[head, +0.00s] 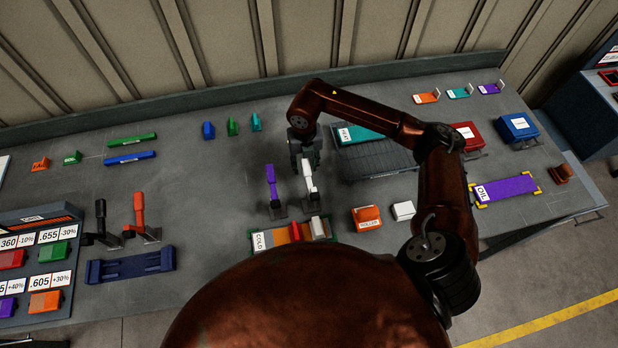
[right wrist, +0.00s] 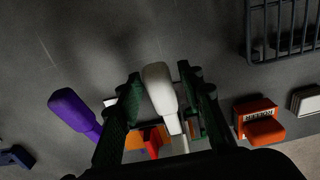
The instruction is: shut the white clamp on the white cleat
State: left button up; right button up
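The white clamp (head: 308,175) stands with its handle raised, beside the purple clamp (head: 271,182). The white cleat (head: 317,227) sits at the right end of the tray marked COLD (head: 262,241), just in front of the clamp's base. My right gripper (head: 304,158) is over the white clamp's handle. In the right wrist view, the gripper (right wrist: 162,95) is open, with its two green fingers on either side of the white handle (right wrist: 160,88) and small gaps showing. The cleat is mostly hidden there behind the handle and fingers. My left gripper is in neither view.
The purple handle (right wrist: 72,110) stands close to the left finger. Black (head: 101,225) and orange-red (head: 140,215) clamps stand further left. An orange block (head: 367,217) and a white block (head: 403,210) lie right of the tray. A dark rack (head: 375,160) is behind.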

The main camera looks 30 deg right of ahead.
jog(key=shift+c, duration=0.4)
jog(key=c, duration=0.7)
jog(key=shift+c, duration=0.2)
jog(key=shift+r, duration=0.2)
